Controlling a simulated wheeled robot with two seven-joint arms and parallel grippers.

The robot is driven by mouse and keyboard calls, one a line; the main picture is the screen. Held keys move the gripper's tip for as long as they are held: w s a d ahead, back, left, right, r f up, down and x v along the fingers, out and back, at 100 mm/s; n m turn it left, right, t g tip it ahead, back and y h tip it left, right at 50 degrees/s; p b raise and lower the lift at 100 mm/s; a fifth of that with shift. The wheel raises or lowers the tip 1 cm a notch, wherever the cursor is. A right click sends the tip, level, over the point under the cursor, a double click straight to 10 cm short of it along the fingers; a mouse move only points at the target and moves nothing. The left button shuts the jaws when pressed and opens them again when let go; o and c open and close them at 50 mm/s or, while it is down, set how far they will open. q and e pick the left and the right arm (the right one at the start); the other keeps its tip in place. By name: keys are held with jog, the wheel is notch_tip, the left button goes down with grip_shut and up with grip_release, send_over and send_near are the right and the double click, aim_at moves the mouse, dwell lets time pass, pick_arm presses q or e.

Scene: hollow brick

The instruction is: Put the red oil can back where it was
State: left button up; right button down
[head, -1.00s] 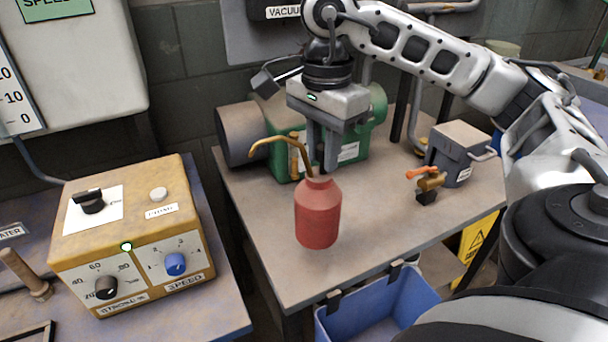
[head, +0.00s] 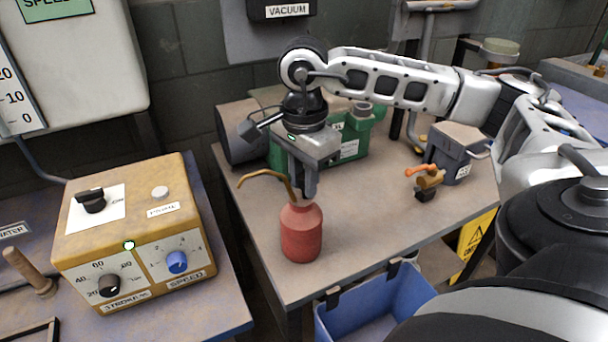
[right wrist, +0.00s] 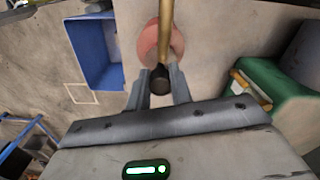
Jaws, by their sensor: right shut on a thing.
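The red oil can (head: 301,236) has a rounded body, a narrowing neck and a long bent brass spout (head: 262,174). It is upright over the front left part of the workbench (head: 375,225); I cannot tell whether its base touches the top. My right gripper (head: 304,192) is above it, shut on its neck. In the right wrist view the fingers (right wrist: 158,88) close around the dark cap, with the red body (right wrist: 147,43) beyond, partly hidden by the spout. My left gripper is not in view.
A green pump (head: 350,148) stands behind the can. A grey box (head: 460,152) and a brass valve with an orange handle (head: 428,178) stand to the right. A blue bin (head: 375,305) hangs at the bench's front edge. A yellow control box (head: 130,230) is left, across a gap.

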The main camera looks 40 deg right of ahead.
jog(key=shift+f, duration=0.2)
jog(key=c, duration=1.3)
grip_release()
jog(key=shift+r, duration=0.1)
jog(key=shift+o, duration=0.2)
jog(key=shift+r, duration=0.45)
pick_arm(q)
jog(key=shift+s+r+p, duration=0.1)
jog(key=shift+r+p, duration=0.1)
jog(key=shift+p, duration=0.5)
pick_arm(e)
notch_tip(320, 180, up, 11)
jog(key=shift+r, duration=0.2)
